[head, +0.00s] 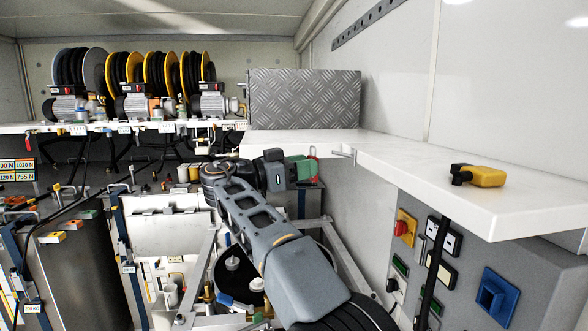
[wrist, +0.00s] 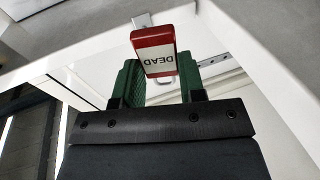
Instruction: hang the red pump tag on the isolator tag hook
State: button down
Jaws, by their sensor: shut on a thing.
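The red tag (wrist: 155,50) has a white label reading "DEAD", upside down in the wrist view. My gripper (wrist: 157,80) is shut on its lower part between two green fingers. In the head view my gripper (head: 302,169) is beside the white shelf's edge, with a bit of the red tag (head: 313,152) showing above the fingers. A small pale metal hook (head: 345,154) sticks out from the shelf edge just to the right of the tag. In the wrist view a pale piece (wrist: 142,20) shows just behind the tag's top. I cannot tell whether tag and hook touch.
The white shelf (head: 420,172) runs along the right, with a yellow and black object (head: 480,176) on it. A chequer-plate box (head: 304,98) stands behind. Below the shelf is a grey panel with a red knob on yellow (head: 403,228). Hose reels (head: 125,70) stand at the back left.

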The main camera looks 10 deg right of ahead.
jog(key=d+f+b, duration=0.1)
jog(key=d+b, duration=0.2)
jog(key=d, duration=0.4)
jog(key=shift+d, duration=0.3)
dwell(0.4)
jog(key=shift+f+b, duration=0.1)
jog(key=shift+b, duration=0.25)
dwell(0.4)
jog(key=c, duration=0.6)
grip_release()
jog(key=shift+s, duration=0.1)
